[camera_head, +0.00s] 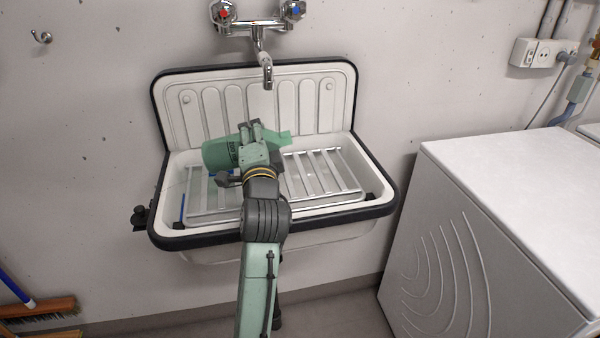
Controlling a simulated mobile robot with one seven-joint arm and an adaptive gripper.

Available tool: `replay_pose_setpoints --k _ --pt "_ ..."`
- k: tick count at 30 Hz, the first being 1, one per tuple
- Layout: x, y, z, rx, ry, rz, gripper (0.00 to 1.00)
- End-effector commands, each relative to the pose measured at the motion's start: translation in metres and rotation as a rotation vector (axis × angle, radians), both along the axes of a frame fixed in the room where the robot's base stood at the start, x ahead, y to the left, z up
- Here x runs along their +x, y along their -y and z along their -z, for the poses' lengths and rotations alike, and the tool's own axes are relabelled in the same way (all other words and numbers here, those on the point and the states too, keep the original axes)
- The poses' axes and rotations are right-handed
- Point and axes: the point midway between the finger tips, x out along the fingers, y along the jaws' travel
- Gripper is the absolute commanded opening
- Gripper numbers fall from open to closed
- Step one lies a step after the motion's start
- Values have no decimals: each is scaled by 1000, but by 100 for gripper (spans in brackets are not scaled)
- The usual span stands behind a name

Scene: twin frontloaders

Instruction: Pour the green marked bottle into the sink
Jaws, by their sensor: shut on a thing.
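The green bottle (217,154) lies tipped on its side above the sink, with its wide end to the left and a narrower green part to the right. My gripper (252,130) is shut around its middle, which hides part of the bottle. The white sink (376,185) with a dark rim is below, mounted on the wall. I cannot see any liquid coming out of the bottle.
A metal rack (322,172) lies across the sink basin. A faucet (266,72) hangs from the wall behind the bottle. A white machine (480,230) stands to the right. A broom (42,309) is at the lower left.

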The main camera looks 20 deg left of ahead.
Motion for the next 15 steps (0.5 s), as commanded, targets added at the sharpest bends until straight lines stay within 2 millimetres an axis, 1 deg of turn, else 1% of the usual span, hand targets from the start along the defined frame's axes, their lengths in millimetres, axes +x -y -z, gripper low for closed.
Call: replay_pose_setpoints --k 15 --pt "2 5 -6 66 -28 1 0"
